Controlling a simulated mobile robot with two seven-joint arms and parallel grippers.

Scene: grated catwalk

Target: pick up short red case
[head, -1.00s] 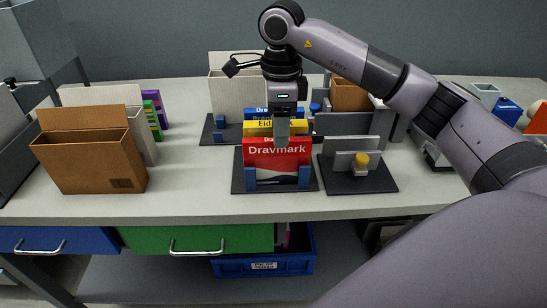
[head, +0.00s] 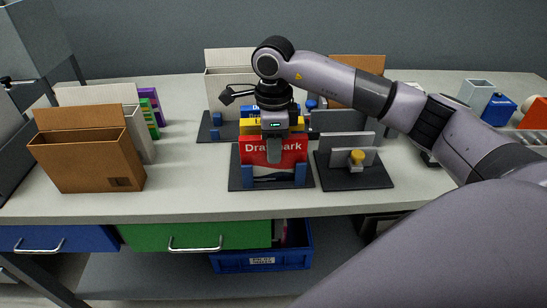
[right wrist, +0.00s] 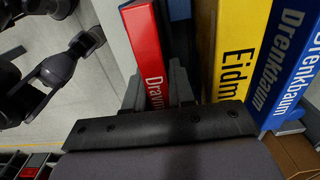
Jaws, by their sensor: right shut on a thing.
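The short red case (head: 285,151), lettered "Dravmark", stands upright at the front of a dark rack (head: 242,183) with blue posts. My right gripper (head: 274,150) comes down over it from above and is shut on it, covering part of the lettering. In the right wrist view the red case (right wrist: 146,45) sits between the dark fingers (right wrist: 160,98). A yellow case (right wrist: 237,50) and blue cases (right wrist: 284,65) stand beside it, apart from the grip. My left gripper is not in view.
A brown box (head: 90,165) stands at the left of the table. A white file box (head: 228,92) stands behind. The front table strip is clear.

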